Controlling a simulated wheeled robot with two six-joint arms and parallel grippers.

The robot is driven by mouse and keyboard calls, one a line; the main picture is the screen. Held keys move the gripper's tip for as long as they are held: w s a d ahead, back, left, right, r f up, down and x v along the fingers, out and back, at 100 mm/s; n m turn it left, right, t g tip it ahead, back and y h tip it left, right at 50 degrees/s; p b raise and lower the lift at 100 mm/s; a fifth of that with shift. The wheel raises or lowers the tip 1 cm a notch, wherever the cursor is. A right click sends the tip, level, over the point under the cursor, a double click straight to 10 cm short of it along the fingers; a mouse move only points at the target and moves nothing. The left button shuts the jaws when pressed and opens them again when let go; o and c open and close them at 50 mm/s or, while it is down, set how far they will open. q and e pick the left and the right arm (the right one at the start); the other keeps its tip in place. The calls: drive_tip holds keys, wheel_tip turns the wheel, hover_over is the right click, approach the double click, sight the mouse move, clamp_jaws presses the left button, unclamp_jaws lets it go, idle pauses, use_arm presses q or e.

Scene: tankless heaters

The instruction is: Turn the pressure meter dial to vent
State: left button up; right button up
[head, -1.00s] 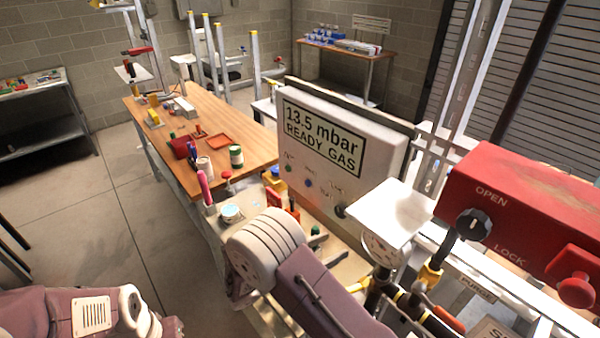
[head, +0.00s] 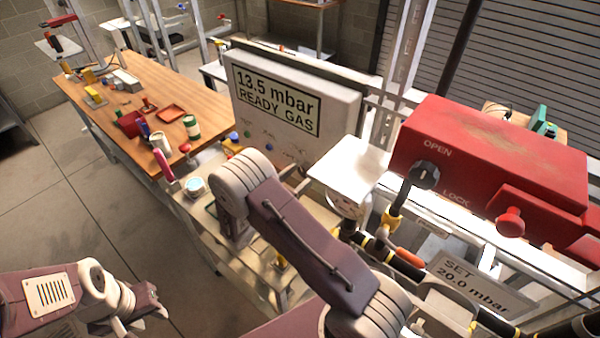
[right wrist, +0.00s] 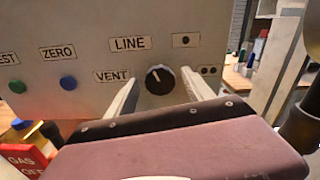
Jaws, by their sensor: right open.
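The pressure meter (head: 345,98) is a pale box whose display reads 13.5 mbar READY GAS. In the right wrist view its black round dial (right wrist: 160,79) has a white pointer mark aimed up and slightly left, toward the LINE label (right wrist: 130,43). The VENT label (right wrist: 113,76) is left of the dial. My right gripper (right wrist: 160,76) is open, with one pale finger on each side of the dial; I cannot tell whether they touch it. In the head view my right arm hides this gripper.
A green button (right wrist: 17,86) and a blue button (right wrist: 68,82) sit left of the dial. A red box (head: 490,150) with an OPEN/LOCK knob (head: 425,174) and pipes stand on the right. A wooden bench (head: 150,80) with tools is behind at left.

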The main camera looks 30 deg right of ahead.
clamp_jaws()
drive_tip(key=n+p, duration=0.2)
drive_tip(key=n, duration=0.1)
drive_tip(key=shift+r+n, duration=0.1)
drive_tip(key=shift+n, duration=0.3)
drive_tip(key=shift+n+p, duration=1.1)
drive_tip(key=shift+n, duration=1.5)
